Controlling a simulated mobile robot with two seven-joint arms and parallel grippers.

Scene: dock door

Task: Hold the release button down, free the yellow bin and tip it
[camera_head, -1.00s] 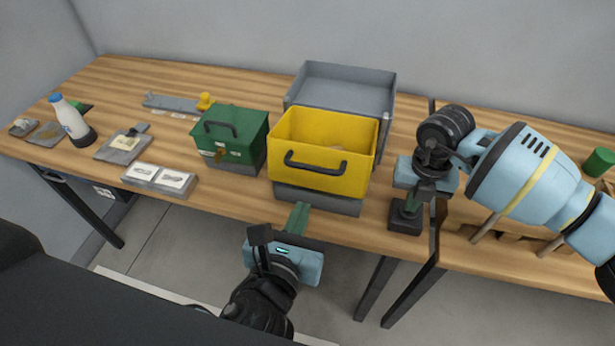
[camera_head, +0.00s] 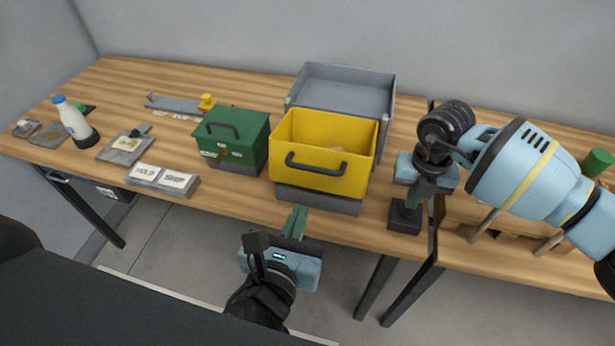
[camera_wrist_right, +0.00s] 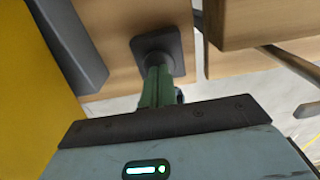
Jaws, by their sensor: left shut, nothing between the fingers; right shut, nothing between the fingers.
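The yellow bin (camera_head: 325,152) stands upright, its dark handle (camera_head: 316,165) facing me, on a grey base (camera_head: 318,199) at the table's front edge. Its side also shows in the right wrist view (camera_wrist_right: 35,90). My right gripper (camera_head: 410,201) is shut, fingers pointing down onto a dark square block (camera_head: 404,218) right of the bin. In the right wrist view the fingertips (camera_wrist_right: 156,70) meet the block's round top; the fingers hide any button, and I cannot tell whether it is pressed. My left gripper (camera_head: 297,212) is shut and empty, just in front of the grey base, apart from the bin.
A grey open tray (camera_head: 342,94) stands behind the bin. A green box (camera_head: 230,140) with a handle stands close on its left. HOLD and SHIP plates (camera_head: 162,178), a bottle (camera_head: 73,118) and small trays lie further left. A gap separates the right-hand table.

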